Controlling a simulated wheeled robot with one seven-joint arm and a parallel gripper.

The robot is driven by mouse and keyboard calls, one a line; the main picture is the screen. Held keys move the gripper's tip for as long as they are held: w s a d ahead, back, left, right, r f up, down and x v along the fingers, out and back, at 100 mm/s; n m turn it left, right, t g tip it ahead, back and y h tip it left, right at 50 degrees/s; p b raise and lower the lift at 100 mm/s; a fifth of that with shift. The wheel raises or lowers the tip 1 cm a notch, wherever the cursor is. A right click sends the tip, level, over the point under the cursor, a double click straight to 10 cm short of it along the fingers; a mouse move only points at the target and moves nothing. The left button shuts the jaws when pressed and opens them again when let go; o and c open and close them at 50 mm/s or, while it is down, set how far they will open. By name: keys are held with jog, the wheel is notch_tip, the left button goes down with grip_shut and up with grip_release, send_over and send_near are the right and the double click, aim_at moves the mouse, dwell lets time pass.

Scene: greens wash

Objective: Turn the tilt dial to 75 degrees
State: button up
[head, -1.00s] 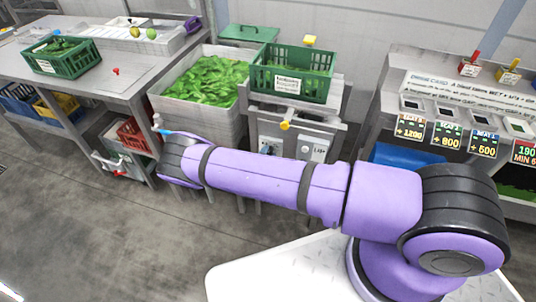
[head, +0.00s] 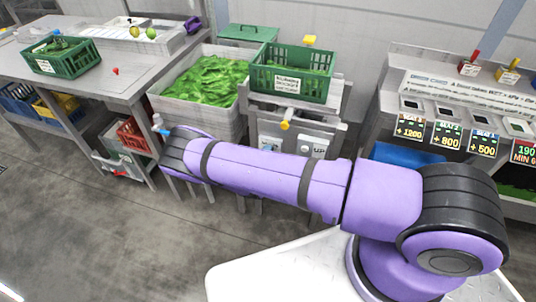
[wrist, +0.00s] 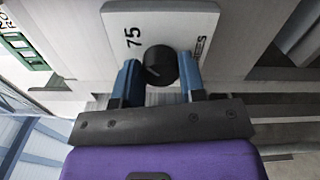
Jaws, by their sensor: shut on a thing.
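The tilt dial is a round black knob (wrist: 160,66) on a white plate (wrist: 118,22) in the wrist view. The plate carries the number 75 and partly hidden lettering. A pale pointer line shows on the knob, at its lower left. My gripper (wrist: 160,76) has its two blue fingers on either side of the knob and is shut on it.
A green crate (head: 262,80) stands on top of the stand, with a yellow knob (head: 285,125) below it. A bin of greens (head: 165,110) is to the left.

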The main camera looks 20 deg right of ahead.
dwell(0.3)
jog(key=o, duration=0.9)
jog(key=shift+s+a, duration=0.1)
jog(key=v, duration=1)
jog(key=shift+s+a, duration=0.15)
jog(key=shift+s, duration=0.1)
